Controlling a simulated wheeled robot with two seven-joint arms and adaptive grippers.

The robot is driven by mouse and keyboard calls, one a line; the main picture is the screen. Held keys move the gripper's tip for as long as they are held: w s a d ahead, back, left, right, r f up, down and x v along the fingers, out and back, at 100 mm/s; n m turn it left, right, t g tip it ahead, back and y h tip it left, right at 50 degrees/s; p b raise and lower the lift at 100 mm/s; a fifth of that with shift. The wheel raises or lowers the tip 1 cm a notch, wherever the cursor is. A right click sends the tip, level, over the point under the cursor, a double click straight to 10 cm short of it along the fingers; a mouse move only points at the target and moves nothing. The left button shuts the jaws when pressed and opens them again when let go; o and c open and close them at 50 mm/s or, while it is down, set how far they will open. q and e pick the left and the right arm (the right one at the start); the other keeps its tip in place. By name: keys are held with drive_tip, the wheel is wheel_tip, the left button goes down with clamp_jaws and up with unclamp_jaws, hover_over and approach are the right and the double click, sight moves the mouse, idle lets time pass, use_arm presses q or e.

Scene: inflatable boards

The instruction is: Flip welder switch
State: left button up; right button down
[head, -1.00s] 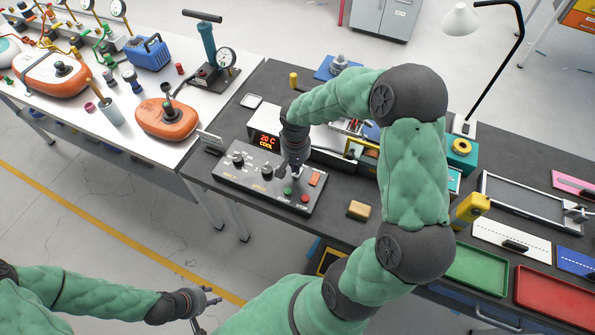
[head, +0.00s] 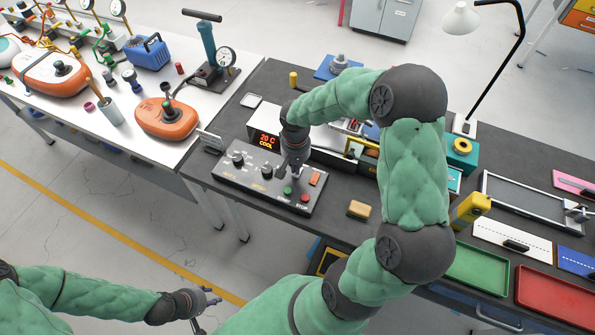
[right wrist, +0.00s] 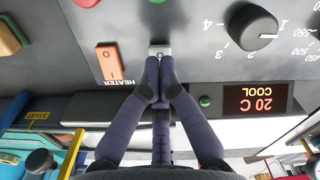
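The welder's grey control panel (head: 232,177) lies on the dark bench. An orange rocker switch marked HEATER (right wrist: 108,62) is on the panel; it also shows in the head view (head: 315,179). A small metal toggle switch (right wrist: 160,50) is beside it. My right gripper (right wrist: 160,78) has its fingertips together right by the toggle; contact is unclear, and the fingers partly hide it. In the head view, my right gripper (head: 292,170) is low over the panel. My left gripper (head: 206,308) is open and empty, over the floor at bottom left.
The display (right wrist: 257,99) reads 20 C COOL. Black knobs (right wrist: 252,26), a green button (head: 288,191) and a red button (head: 305,198) are close by on the panel. A tan block (head: 359,209) lies to the right. A green tray (head: 476,269) and a red tray (head: 552,297) lie further right.

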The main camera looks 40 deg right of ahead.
drive_tip(key=shift+f+b, duration=0.7)
drive_tip(key=shift+f, duration=0.3)
idle(0.5)
drive_tip(key=shift+r, duration=0.15)
drive_tip(key=shift+r+p, duration=2.5)
drive_tip(key=shift+r, duration=0.95)
drive_tip(key=shift+f, duration=0.1)
